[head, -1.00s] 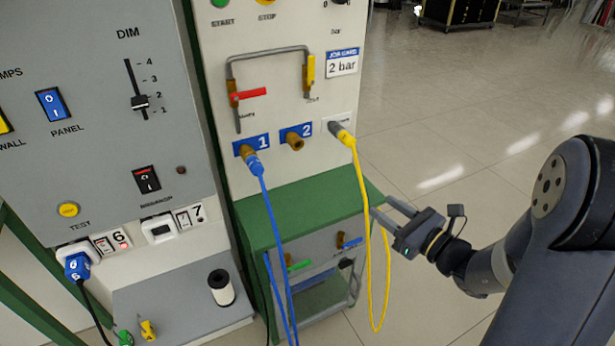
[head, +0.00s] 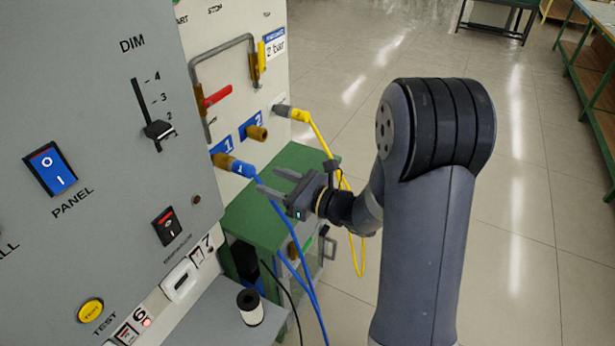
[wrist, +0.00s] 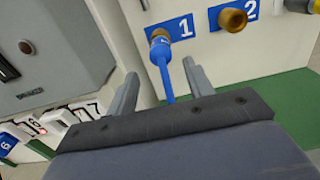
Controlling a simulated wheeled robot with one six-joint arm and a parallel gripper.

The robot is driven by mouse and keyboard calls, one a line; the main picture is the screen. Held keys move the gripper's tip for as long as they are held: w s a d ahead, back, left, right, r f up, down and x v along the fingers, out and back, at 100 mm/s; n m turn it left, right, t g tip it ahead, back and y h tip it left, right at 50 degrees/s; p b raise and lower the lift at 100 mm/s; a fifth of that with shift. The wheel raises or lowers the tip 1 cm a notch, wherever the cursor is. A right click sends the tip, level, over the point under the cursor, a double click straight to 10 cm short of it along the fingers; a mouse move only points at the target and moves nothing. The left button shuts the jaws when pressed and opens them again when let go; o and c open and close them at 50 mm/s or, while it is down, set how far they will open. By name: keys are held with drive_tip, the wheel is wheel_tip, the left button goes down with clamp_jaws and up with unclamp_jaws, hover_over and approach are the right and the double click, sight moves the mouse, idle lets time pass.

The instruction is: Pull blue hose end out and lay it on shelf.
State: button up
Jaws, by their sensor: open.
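The blue hose end (head: 235,166) sits on the brass port under the blue label 1 (head: 222,146), and its blue hose (head: 275,207) hangs down in front of the green shelf (head: 305,157). In the wrist view the blue hose end (wrist: 160,48) is ahead of my gripper, with the hose running down between the lines of the two fingers. My gripper (head: 272,182) is open and empty, pointing at the panel, a little below and in front of the hose end. The green shelf top also shows in the wrist view (wrist: 270,100).
A yellow hose (head: 318,135) is on the port right of the bare brass port 2 (head: 257,132). A grey control panel (head: 95,110) stands close on the left. A white-and-black spool (head: 250,308) stands on a ledge below. Open floor lies to the right.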

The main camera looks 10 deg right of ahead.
sight(253, 173)
drive_tip(key=shift+b+x, duration=0.35)
drive_tip(key=shift+x, duration=3.85)
drive_tip(key=c, duration=1)
drive_tip(key=shift+c, duration=0.2)
drive_tip(key=shift+d+b, duration=0.2)
drive_tip(key=shift+b, duration=0.1)
drive_tip(key=shift+s+d, duration=0.35)
drive_tip(key=shift+d, duration=0.05)
drive_tip(key=shift+b+v, duration=0.3)
drive_tip(key=shift+v, duration=1.65)
drive_tip(key=shift+v, duration=2.9)
